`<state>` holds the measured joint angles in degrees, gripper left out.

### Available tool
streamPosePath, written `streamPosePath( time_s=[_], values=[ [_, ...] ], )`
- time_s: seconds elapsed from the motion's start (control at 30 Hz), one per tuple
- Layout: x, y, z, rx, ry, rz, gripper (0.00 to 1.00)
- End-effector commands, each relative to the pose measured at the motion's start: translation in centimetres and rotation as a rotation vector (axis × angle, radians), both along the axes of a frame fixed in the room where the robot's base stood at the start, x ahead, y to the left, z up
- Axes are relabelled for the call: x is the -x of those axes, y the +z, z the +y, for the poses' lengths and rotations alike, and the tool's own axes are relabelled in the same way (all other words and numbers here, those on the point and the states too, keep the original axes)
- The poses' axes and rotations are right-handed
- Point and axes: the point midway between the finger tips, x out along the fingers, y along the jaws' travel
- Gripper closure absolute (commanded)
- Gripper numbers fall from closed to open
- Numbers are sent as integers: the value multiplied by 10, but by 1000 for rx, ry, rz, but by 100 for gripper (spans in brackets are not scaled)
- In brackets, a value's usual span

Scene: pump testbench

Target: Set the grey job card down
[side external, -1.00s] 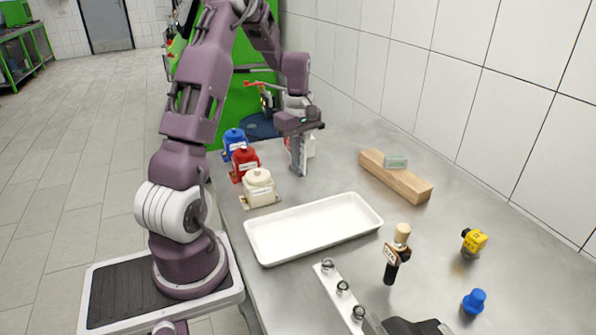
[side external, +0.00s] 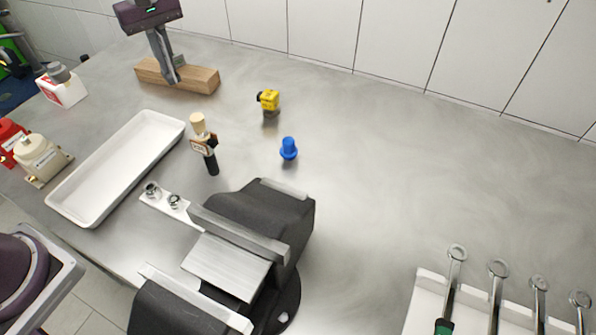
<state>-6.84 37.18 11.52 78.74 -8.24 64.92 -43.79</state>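My gripper (side external: 173,78) is at the upper left of the side external view. It points down at the wooden block (side external: 205,82), with its fingertips in front of or over the block's middle. The fingers look close together, but at this size I cannot tell whether they are open or shut, or whether anything is between them. I cannot make out the grey job card as a separate thing. The part of the block top behind the fingers is hidden.
A white tray (side external: 64,197), a tap handle (side external: 210,160), a yellow part (side external: 268,99) and a blue part (side external: 289,149) stand nearby. A dark vise (side external: 285,205) is in front, with wrenches (side external: 497,290) at lower right. The bench's middle right is clear.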

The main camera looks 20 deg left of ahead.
Motion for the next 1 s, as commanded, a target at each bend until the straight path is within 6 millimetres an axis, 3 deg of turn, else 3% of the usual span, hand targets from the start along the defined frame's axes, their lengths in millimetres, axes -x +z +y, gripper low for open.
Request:
streamPosePath(
  time_s=[0.03, 0.1, 0.23, 0.4, 0.5, 0.6, 0.7, 0.83, 1.0],
  values=[
    [-11, 0, -36, -1, -94, 0, 100],
    [-22, 0, -86, -1, -220, -1, 100],
    [-25, 0, -178, -1, -449, -2, 100],
    [0, -1, -296, -4, -741, -4, 100],
    [24, -1, -353, -7, -889, -4, 100],
    [47, -2, -394, -7, -1000, -4, 100],
    [64, -3, -418, -9, -1072, -3, 100],
    [74, -12, -430, -10, -1107, 0, 100],
    [75, -52, -430, -8, -1109, 1, 100]
  ],
)
